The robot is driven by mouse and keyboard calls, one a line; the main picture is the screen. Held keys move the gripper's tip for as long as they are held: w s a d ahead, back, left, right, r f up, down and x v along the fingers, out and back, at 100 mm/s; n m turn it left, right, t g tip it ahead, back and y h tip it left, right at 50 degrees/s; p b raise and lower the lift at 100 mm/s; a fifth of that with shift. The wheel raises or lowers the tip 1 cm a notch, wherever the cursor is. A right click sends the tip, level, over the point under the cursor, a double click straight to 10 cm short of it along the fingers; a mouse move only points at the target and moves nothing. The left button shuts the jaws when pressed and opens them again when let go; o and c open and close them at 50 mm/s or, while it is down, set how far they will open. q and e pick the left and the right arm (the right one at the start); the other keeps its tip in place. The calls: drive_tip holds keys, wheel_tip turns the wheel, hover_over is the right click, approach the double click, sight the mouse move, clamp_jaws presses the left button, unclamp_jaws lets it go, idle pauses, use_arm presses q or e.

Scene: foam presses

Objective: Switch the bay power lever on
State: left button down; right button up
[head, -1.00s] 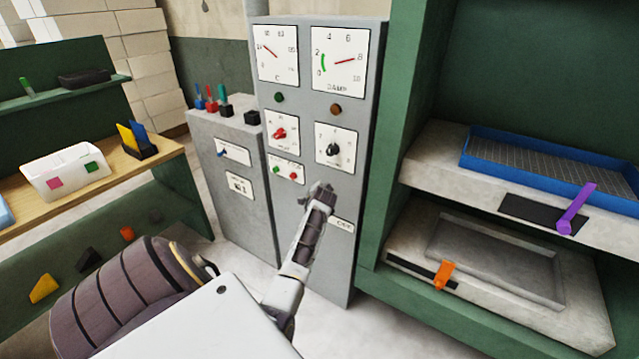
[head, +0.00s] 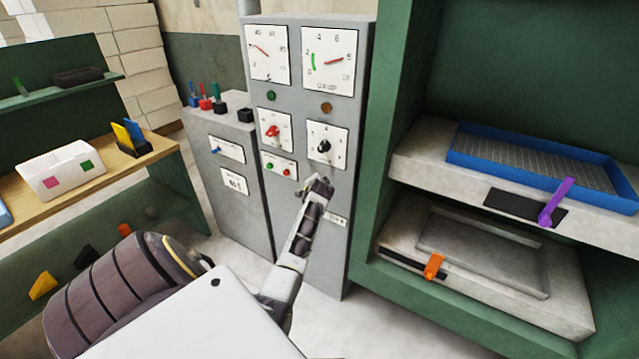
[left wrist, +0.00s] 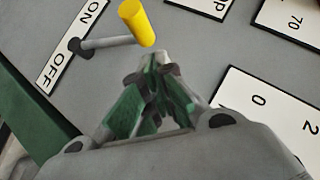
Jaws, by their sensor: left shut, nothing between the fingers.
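The bay power lever shows in the left wrist view as a grey rod with a yellow knob (left wrist: 137,22), beside a white ON/OFF plate (left wrist: 73,45). The rod sticks out from the grey panel; I cannot tell which setting it is in. My left gripper (left wrist: 153,62) is shut and empty, its fingertips close to the knob; I cannot tell whether they touch. In the head view my left gripper (head: 319,186) is in front of the grey cabinet (head: 317,252), below the black dial, and the lever is not visible there. My right gripper is out of view.
A green press frame (head: 374,180) stands right of the cabinet, with a blue tray (head: 455,156), purple handle (head: 557,200) and orange handle (head: 434,265). A lower grey cabinet (head: 240,215) stands left. A shelf (head: 120,170) holds a white box (head: 62,172).

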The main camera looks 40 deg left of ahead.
use_arm(q)
drive_tip(key=v, duration=1)
drive_tip(key=shift+r+b, duration=0.35)
drive_tip(key=shift+r, duration=0.1)
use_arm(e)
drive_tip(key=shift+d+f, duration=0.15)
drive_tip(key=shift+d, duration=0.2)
use_arm(q)
drive_tip(key=shift+w, duration=0.1)
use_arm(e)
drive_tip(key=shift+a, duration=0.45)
